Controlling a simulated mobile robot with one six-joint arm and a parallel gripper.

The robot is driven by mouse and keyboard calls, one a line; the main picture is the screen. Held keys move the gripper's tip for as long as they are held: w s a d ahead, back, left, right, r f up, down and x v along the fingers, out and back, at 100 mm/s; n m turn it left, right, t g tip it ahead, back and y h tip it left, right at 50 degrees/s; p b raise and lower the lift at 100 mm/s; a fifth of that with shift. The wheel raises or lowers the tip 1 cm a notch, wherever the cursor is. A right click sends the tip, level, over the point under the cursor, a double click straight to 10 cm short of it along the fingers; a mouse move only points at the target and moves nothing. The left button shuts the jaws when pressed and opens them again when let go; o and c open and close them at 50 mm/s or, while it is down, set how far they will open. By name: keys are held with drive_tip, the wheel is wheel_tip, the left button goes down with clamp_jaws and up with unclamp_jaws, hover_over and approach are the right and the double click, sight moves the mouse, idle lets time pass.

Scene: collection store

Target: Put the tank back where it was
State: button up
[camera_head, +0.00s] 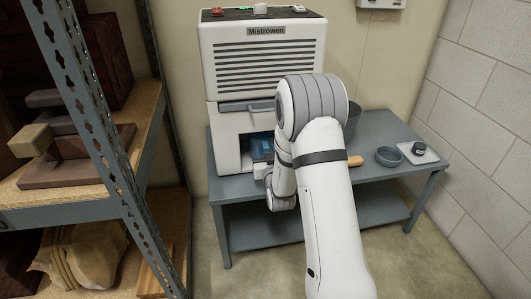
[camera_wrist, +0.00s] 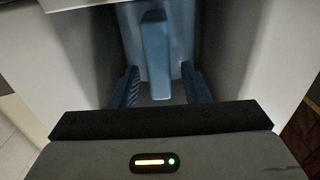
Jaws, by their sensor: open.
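A white machine labelled Mistrowen (camera_head: 265,60) stands on the grey table, with an open bay low in its front. The blue tank (camera_head: 262,141) shows inside this bay, partly hidden by my arm. In the wrist view the blue tank (camera_wrist: 154,50) shows an upright bar ahead, between pale bay walls. My gripper (camera_wrist: 160,84) is open, with one finger on each side of the bar and visible gaps between. I cannot tell how deep the tank sits. In the head view my gripper is mostly hidden behind my arm.
The grey table (camera_head: 425,165) also holds a blue-grey bowl (camera_head: 389,157), a small scale-like device (camera_head: 418,153) and a dark pot (camera_head: 353,115) behind my arm. A metal shelf (camera_head: 70,209) with wooden pieces stands close on the left. A block wall bounds the right.

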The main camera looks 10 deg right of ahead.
drive_tip(key=shift+r, duration=0.15)
drive_tip(key=s+r+g+p, duration=0.1)
drive_tip(key=s+r+g, duration=0.35)
drive_tip(key=s, duration=0.85)
drive_tip(key=s+r+g+p, duration=0.1)
drive_tip(key=s+r+g, duration=0.1)
drive_tip(key=s+g, duration=0.75)
drive_tip(key=s+r+g, duration=0.3)
drive_tip(key=s, duration=1.2)
wheel_tip(320, 180, up, 39)
drive_tip(key=t+p, duration=0.1)
drive_tip(key=p, duration=3.4)
drive_tip(key=shift+s+f+t+p, duration=0.2)
drive_tip(key=shift+s+t+p, duration=0.1)
drive_tip(key=shift+p, duration=0.1)
